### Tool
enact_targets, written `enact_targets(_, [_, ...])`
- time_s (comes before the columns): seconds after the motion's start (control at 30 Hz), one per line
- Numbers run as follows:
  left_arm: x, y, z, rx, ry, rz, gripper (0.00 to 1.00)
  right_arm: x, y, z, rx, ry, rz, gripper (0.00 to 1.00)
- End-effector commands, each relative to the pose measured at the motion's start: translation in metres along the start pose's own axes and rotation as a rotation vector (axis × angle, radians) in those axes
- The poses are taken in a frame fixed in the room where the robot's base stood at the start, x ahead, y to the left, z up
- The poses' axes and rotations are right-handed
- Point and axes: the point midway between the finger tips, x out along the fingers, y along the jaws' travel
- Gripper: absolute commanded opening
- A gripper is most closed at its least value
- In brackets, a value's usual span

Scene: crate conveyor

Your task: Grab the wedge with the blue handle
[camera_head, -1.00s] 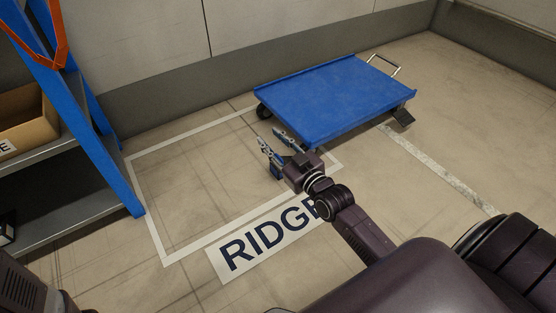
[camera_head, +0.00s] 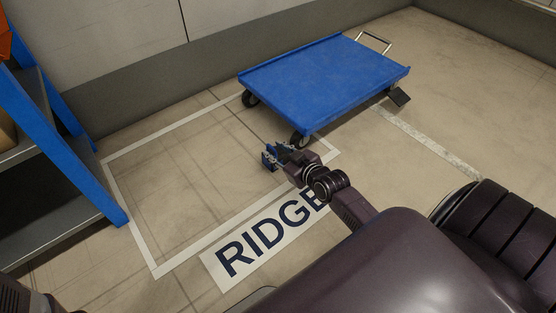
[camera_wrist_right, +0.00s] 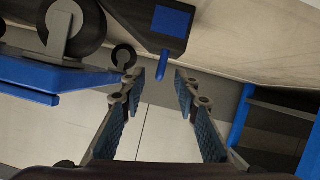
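The wedge with the blue handle shows in the right wrist view (camera_wrist_right: 172,22) as a dark block with a blue patch and a blue handle (camera_wrist_right: 163,63) pointing toward the fingers. In the head view its blue part (camera_head: 269,157) is small beside my right gripper (camera_head: 277,150), which partly covers it. In the wrist view my right gripper (camera_wrist_right: 160,85) is open, with the handle just beyond the gap between its fingertips. Nothing is between the fingers. A second dark wedge (camera_head: 399,96) lies by the cart's right wheel. My left gripper is not in view.
A blue flat cart (camera_head: 325,85) with a metal handle stands behind my right gripper. A blue-framed shelf (camera_head: 45,210) stands at the left. A white-outlined floor area marked RIDGE (camera_head: 265,235) is otherwise largely clear. A wall runs along the back.

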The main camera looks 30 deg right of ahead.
Motion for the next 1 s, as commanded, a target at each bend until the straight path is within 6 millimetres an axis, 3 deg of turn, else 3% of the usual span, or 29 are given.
enact_targets(0.03, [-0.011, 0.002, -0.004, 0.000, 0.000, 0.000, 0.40, 0.008, -0.001, 0.004, 0.001, 0.003, 0.001, 0.29])
enact_targets(0.13, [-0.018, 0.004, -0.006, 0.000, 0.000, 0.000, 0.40, 0.018, -0.001, 0.003, 0.001, 0.002, 0.001, 0.29])
enact_targets(0.53, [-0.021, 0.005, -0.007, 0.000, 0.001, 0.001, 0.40, 0.024, 0.000, -0.001, 0.000, 0.000, 0.000, 0.29])
enact_targets(0.8, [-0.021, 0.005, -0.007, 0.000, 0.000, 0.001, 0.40, 0.024, 0.000, 0.000, 0.000, 0.000, 0.000, 0.00])
enact_targets(1.0, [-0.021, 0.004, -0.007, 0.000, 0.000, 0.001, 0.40, 0.024, 0.000, 0.000, 0.000, 0.000, -0.001, 0.00])
